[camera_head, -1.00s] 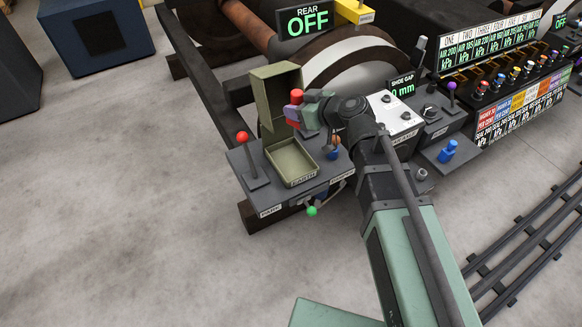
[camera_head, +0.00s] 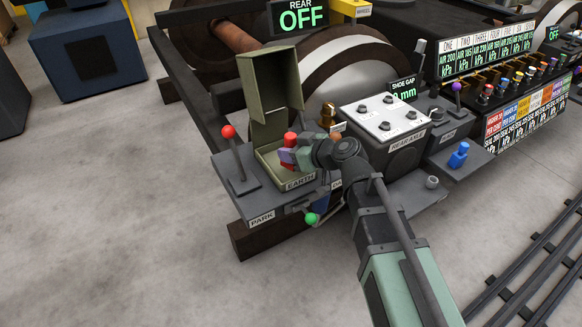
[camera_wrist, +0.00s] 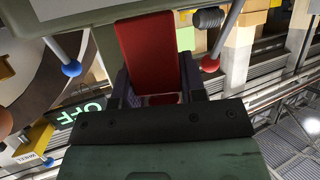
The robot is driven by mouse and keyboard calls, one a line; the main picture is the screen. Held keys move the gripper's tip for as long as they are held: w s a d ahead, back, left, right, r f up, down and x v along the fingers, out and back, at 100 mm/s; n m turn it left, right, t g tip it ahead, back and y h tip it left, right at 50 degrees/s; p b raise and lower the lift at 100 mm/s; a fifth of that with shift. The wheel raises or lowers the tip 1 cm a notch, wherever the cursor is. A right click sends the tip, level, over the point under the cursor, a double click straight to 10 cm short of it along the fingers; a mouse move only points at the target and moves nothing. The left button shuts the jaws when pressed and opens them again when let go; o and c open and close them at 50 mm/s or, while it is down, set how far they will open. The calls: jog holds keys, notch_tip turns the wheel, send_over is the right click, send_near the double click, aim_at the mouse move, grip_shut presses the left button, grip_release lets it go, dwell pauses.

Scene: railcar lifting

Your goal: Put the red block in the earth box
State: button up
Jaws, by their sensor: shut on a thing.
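The red block (camera_head: 290,138) is between my gripper's jaws. It also shows in the wrist view (camera_wrist: 148,48), gripped between the two dark fingers. My gripper (camera_head: 287,155) is shut on it, over the opening of the earth box (camera_head: 264,163). The earth box is an olive tray labelled EARTH, with its lid (camera_head: 272,82) standing open behind it. My gripper and wrist hide the right part of the box. I cannot tell whether the block's lower end is below the rim.
A red-knobbed PARK lever (camera_head: 229,132) stands left of the box. A green-knobbed handle (camera_head: 311,218) is in front of it. A white panel with dark knobs (camera_head: 385,117) stands to the right, and a large wheel (camera_head: 355,65) is behind.

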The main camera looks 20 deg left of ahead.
notch_tip(320, 180, down, 3)
jog(key=shift+f+b, duration=0.1)
jog(key=shift+b, duration=0.65)
jog(key=shift+r, duration=0.25)
jog(key=shift+c, duration=0.3)
jog(key=shift+f, duration=0.15)
jog(key=o, duration=1.1)
jog(key=shift+r+p, duration=0.2)
jog(key=shift+p, duration=0.1)
jog(key=p+v, duration=0.5)
jog(key=v, duration=0.7)
jog(key=s+d+f+m+g+h, duration=0.1)
jog(key=s+d+f+m+h, duration=0.1)
jog(key=d, duration=0.6)
jog(key=s+d+f+m+g+h, duration=0.2)
jog(key=d+f+m+h, duration=0.3)
jog(key=d+m+h, duration=0.1)
jog(key=s+d+f+m+g+h, duration=0.1)
jog(key=s+d+f+m+h, duration=0.2)
jog(key=d, duration=0.7)
jog(key=shift+d+f+m+g+h+b, duration=0.1)
jog(key=shift+f+m+g+h+b, duration=0.1)
jog(key=shift+m+h, duration=0.35)
jog(key=shift+d+f+m+g+h+b, duration=0.1)
jog(key=shift+f+m+g+h, duration=0.15)
jog(key=shift+m, duration=0.6)
